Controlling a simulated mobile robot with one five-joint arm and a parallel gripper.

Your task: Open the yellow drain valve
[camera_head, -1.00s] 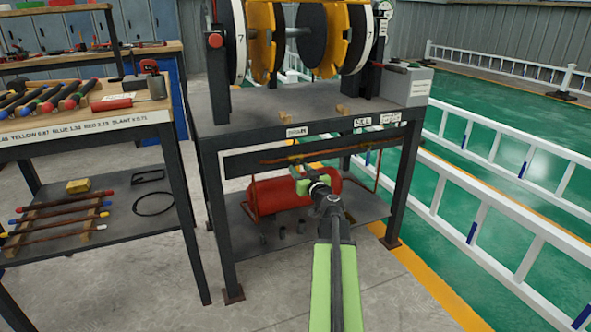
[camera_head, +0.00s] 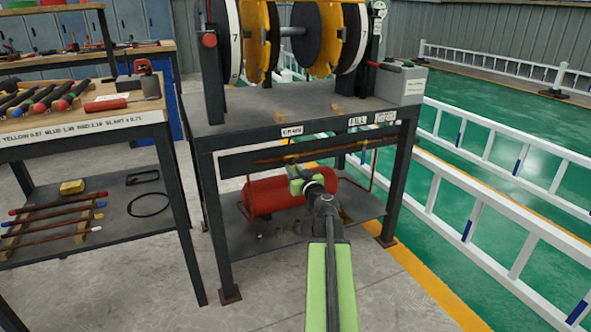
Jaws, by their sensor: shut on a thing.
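The yellow drain valve (camera_head: 291,158) is a small yellow piece on the brown pipe under the front edge of the black workbench. My gripper (camera_head: 293,171), green at its end, reaches in from the front and is shut on the valve. The fingers and wrist hide part of it, and its handle angle is too small to tell. A red tank (camera_head: 268,196) lies on the lower shelf behind my gripper.
The black bench (camera_head: 240,107) carries large yellow and black reels (camera_head: 330,40) and a grey box (camera_head: 403,84). Its right front leg (camera_head: 398,190) stands right of my arm. A tool table (camera_head: 82,124) stands left. White railings (camera_head: 500,212) run along the right. The floor in front is clear.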

